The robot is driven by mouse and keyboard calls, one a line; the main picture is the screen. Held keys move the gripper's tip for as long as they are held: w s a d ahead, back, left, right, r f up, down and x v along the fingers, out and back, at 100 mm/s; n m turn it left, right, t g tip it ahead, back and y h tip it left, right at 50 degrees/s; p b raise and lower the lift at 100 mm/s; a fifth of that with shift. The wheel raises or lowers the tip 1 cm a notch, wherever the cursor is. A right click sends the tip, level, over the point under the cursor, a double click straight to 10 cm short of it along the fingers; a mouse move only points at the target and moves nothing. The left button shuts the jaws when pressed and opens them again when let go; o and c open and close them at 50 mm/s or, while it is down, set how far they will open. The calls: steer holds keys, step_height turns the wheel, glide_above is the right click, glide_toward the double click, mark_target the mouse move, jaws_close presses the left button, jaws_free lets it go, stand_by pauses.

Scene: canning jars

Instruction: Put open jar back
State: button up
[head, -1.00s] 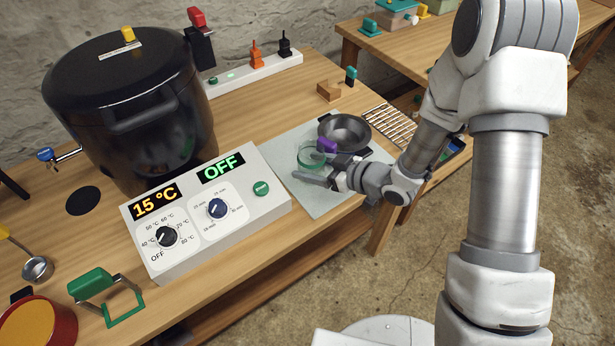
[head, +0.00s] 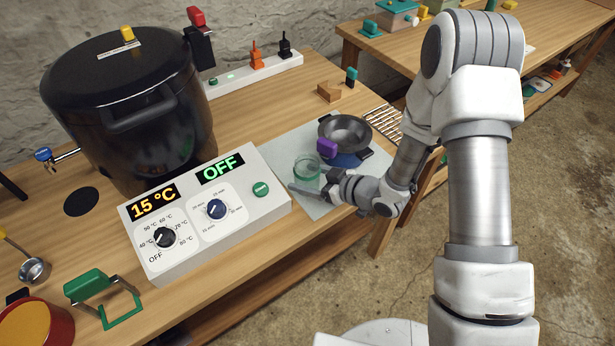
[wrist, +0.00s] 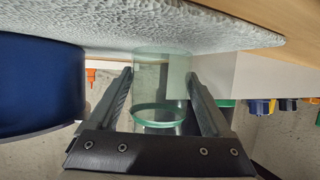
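The open jar (head: 306,171) is clear greenish glass without a lid, upright at the front left part of the grey mat. My gripper (head: 314,183) reaches it from the front right, level, one finger on each side. In the wrist view, which looks upside down, the jar (wrist: 160,85) sits between the fingertips of my gripper (wrist: 161,72), its sides lined up with them. The gripper appears shut on the jar. The jar's base is at or very close to the mat (wrist: 120,25); exact contact is hard to tell.
A dark metal bowl (head: 345,132) stands behind the jar. A blue round object (head: 346,160) and a purple piece (head: 327,148) are close to its right. The control box (head: 240,220) is to the left, the black pot (head: 150,120) beyond. A wire rack (head: 383,121) lies right.

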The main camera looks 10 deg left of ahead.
steer(key=shift+o, duration=0.9)
steer(key=shift+r, duration=0.1)
steer(key=shift+r+p, duration=0.2)
steer(key=shift+p, duration=0.1)
steer(key=v, duration=1.2)
steer(key=shift+d+f, duration=0.1)
